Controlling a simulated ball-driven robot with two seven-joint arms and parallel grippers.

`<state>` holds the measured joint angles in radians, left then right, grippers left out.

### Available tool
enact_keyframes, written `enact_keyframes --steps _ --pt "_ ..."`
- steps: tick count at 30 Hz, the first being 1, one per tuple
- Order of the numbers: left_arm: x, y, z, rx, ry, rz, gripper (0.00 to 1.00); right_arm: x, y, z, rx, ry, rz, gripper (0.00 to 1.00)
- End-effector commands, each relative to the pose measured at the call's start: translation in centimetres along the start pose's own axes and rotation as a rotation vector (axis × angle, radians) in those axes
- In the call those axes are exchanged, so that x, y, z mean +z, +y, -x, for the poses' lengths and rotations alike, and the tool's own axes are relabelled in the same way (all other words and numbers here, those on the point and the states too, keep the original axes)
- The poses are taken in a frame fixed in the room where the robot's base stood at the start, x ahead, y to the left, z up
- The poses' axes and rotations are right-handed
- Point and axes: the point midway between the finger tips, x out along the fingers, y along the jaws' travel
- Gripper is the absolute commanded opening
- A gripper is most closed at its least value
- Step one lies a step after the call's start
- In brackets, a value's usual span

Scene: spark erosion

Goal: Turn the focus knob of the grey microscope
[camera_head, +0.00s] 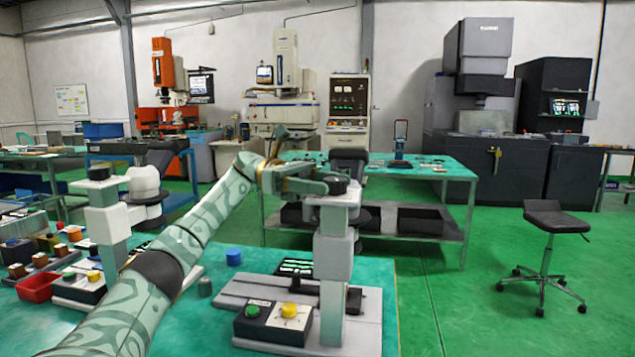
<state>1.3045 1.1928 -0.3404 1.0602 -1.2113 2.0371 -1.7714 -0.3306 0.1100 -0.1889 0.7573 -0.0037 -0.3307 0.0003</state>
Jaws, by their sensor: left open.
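The grey microscope (333,254) appears to be the upright grey column on a wide grey base on the near green bench. A dark round knob (336,184) shows at its top; I cannot tell whether it is the focus knob. My left gripper (322,186) reaches in at the height of the column's top, open, its fingers pointing right at the dark knob. I cannot tell whether they touch it. The arm passes left of the column. My right gripper is not in view.
A box with a green button (252,311) and a yellow button (289,310) sits on the microscope's base. A similar pale column instrument (107,215) stands to the left, near a red bin (38,287). A blue cap (234,257) lies between. A stool (553,222) stands right on open floor.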

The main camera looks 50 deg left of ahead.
Motion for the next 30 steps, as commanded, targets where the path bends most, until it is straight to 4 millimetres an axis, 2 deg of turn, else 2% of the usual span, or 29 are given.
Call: enact_keyframes --steps 7,12,18,30 --pt "0.2 0.0 4.4 0.005 -0.004 0.001 0.59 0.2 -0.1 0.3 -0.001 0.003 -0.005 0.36" --pt "-0.1 0.1 6.1 0.001 0.001 0.001 0.59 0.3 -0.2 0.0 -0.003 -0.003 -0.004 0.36" --pt "0.0 0.0 6.8 0.001 -0.001 0.001 0.59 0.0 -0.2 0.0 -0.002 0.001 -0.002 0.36" --pt "0.0 0.0 6.8 0.001 0.000 0.002 0.59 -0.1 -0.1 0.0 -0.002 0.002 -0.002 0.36"
